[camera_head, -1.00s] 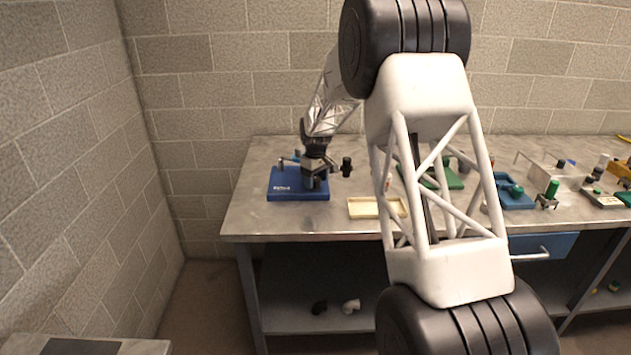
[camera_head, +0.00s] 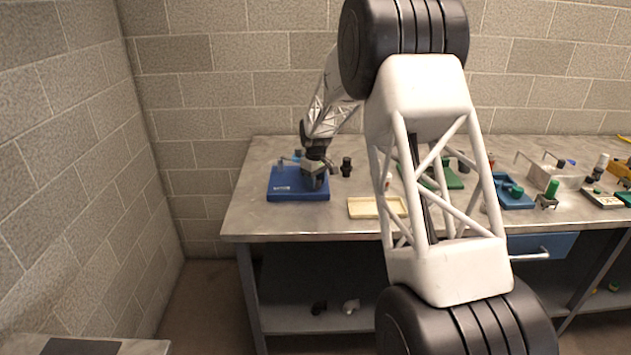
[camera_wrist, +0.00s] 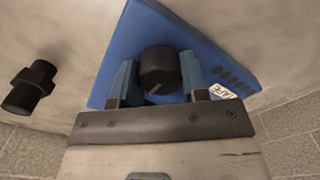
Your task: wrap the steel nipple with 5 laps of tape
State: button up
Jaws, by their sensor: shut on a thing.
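In the wrist view, my gripper (camera_wrist: 158,78) has its blue fingers shut on a dark, blunt-ended piece (camera_wrist: 158,68), which looks like the steel nipple. The grip hides much of it. It is over the blue tape station (camera_wrist: 205,55), a flat block with printed lettering on one edge. Whether the piece touches the block I cannot tell. No tape can be made out on the piece. In the head view, my gripper (camera_head: 315,180) is low over the right part of the blue station (camera_head: 285,190) and covers part of it.
A second dark fitting with a hex middle (camera_wrist: 30,86) stands beside the station; it also shows in the head view (camera_head: 346,167). A cream tray (camera_head: 362,209) lies to the right. Green and blue trays and a tan block (camera_head: 545,174) are farther right. The table's front-left corner is clear.

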jog(key=shift+m, duration=0.3)
jog(key=m, duration=0.8)
jog(key=shift+m, duration=0.4)
jog(key=m, duration=0.4)
jog(key=shift+m, duration=2.1)
jog(key=o, duration=0.9)
jog(key=shift+o, duration=0.2)
jog(key=shift+r, duration=0.15)
